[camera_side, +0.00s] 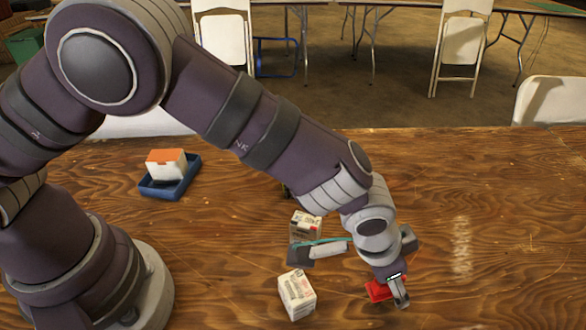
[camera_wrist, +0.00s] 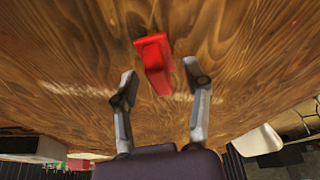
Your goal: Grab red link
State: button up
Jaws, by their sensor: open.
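The red link (camera_side: 378,291) lies on the wooden table in front of the arm. In the wrist view the red link (camera_wrist: 154,62) shows as a block with a wider end at the upper left. My gripper (camera_side: 394,284) is low over the table at the link, and its near finger hides part of the link. In the wrist view my gripper (camera_wrist: 161,80) is open, with one finger on each side of the link's lower part. Gaps show between the fingers and the link. I cannot tell the exact height of the fingertips over the table.
A white box (camera_side: 297,294) and another small box (camera_side: 306,226) stand left of my gripper. A blue tray (camera_side: 152,191) holds a white box with an orange top (camera_side: 166,163). The table (camera_side: 500,230) is clear to the right. Chairs stand beyond it.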

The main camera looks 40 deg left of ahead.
grip_shut()
dwell(0.3)
